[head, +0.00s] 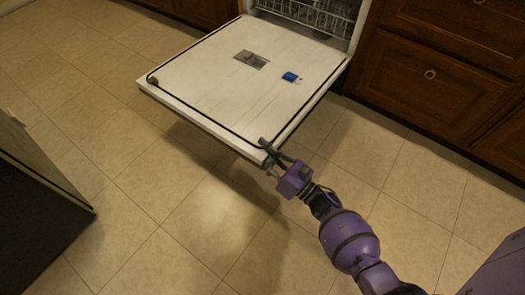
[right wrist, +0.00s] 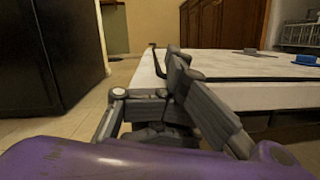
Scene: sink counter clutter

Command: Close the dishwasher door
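The dishwasher door (head: 215,80) is folded down and lies open, roughly level above the floor. Its white inner face has a dark seal along the edge, and it also shows in the right wrist view (right wrist: 225,95). My right gripper (head: 268,157) is at the door's near right corner. In the right wrist view, one finger of the gripper (right wrist: 172,80) reaches up in front of the door's edge. The fingers partly hide the corner, so I cannot tell whether they grip it. My left gripper is not in view.
The dishwasher's opening with a rack of dishes (head: 315,15) is at the top. Dark wooden cabinets (head: 430,75) stand to its right. A dark appliance (head: 40,215) stands at the left. Tiled floor (head: 200,215) is clear in front of the door.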

